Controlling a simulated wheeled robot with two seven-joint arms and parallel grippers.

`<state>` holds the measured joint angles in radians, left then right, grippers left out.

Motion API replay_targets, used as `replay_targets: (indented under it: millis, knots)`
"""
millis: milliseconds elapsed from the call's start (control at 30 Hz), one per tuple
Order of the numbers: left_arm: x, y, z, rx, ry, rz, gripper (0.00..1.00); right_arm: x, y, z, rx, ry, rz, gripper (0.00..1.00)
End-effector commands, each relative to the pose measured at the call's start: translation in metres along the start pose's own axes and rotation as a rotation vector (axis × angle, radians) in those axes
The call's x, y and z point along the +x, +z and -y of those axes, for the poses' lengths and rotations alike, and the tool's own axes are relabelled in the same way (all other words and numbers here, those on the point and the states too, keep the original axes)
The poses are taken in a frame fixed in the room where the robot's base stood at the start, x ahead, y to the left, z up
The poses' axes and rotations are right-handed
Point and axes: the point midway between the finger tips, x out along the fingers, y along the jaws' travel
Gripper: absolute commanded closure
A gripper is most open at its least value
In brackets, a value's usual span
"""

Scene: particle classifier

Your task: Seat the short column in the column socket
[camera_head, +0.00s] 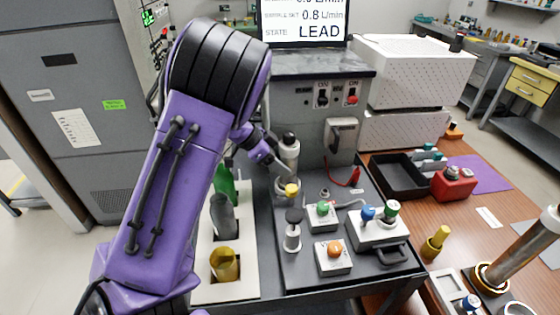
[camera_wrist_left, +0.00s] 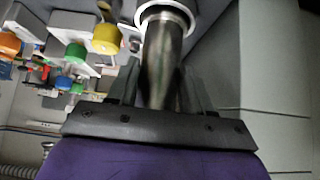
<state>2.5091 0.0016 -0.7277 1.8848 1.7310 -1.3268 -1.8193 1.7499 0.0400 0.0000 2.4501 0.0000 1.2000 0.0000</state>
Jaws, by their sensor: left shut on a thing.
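My left gripper (camera_head: 272,150) reaches in over the back of the dark bench top and is shut on the short column (camera_head: 288,152), a grey metal cylinder with a dark top. In the left wrist view the column (camera_wrist_left: 164,65) lies between the two fingers (camera_wrist_left: 162,90), with a pale ring around its far end. In the head view the column is roughly upright, above a grey round fitting (camera_head: 281,187) behind a yellow knob. This may be the column socket; I cannot tell whether the column touches it. My right gripper is out of view.
A pale rack (camera_head: 248,270) with green, grey and yellow bottles stands left of the fitting. Valve blocks with green (camera_head: 323,208), orange (camera_head: 334,248) and blue (camera_head: 368,212) knobs sit in front and right. A grey cabinet (camera_head: 310,122) with switches is close behind. A long metal column (camera_head: 525,250) stands far right.

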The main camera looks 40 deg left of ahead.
Motion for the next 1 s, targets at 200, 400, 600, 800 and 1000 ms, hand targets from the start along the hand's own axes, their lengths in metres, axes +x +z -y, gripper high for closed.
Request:
replay_targets:
  millis: [200,400,600,800,1000]
  knots:
    - [0.001,0.001,0.000,0.000,-0.001,0.000,0.47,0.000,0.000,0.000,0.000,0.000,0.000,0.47]
    - [0.001,0.000,0.000,0.000,-0.001,0.000,0.24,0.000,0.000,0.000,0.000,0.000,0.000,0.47]
    - [-0.003,0.000,0.001,0.000,-0.002,-0.002,0.24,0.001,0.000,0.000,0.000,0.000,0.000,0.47]
    - [-0.041,-0.001,0.001,0.003,-0.006,-0.007,0.24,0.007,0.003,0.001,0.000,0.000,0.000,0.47]
    - [-0.091,0.000,0.001,0.002,-0.004,-0.006,0.24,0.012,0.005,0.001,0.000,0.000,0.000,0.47]
